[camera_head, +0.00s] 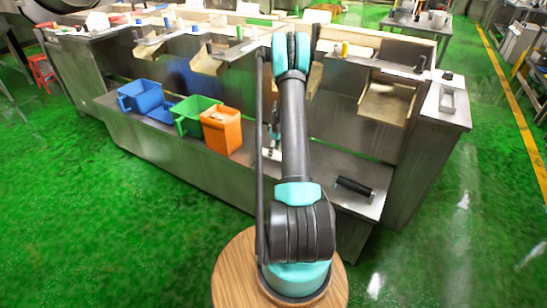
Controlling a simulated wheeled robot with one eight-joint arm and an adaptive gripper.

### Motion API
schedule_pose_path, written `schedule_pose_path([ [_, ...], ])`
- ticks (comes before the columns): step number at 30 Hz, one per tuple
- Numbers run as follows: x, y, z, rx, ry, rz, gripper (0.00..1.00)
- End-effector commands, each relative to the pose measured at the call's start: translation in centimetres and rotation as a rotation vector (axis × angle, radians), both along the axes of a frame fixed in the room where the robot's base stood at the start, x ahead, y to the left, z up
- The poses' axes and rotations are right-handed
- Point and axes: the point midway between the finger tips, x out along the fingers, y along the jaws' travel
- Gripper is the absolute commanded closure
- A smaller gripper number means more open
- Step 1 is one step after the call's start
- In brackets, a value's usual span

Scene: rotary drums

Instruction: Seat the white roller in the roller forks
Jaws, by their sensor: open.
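I cannot make out a white roller or the roller forks for certain. A dark cylinder (354,186) with a small light end lies on the low steel shelf, right of my arm. My arm rises from its round wooden-topped base and bends over at a turquoise elbow near the back counter. What looks like my gripper (273,142) shows small and partly hidden just left of the upright arm link, above the steel shelf. It is open, and I see nothing held in it.
A blue bin (141,96), a green bin (193,120) and an orange bin (222,130) stand on the steel ledge left of my arm. Behind is a steel bench with beige trays (386,104).

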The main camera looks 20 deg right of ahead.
Motion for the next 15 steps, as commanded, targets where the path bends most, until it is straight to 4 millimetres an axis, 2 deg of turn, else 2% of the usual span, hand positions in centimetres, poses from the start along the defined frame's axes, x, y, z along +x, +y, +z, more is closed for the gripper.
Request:
schedule_pose_path([
  [3,0.2,0.0,-1.6,0.000,0.000,0.000,0.43],
  [6,0.3,0.1,-2.4,0.000,0.000,0.000,0.43],
  [14,0.3,0.1,-2.7,0.000,0.000,0.000,0.43],
  [15,0.3,0.1,-2.7,0.000,0.000,0.000,0.46],
])
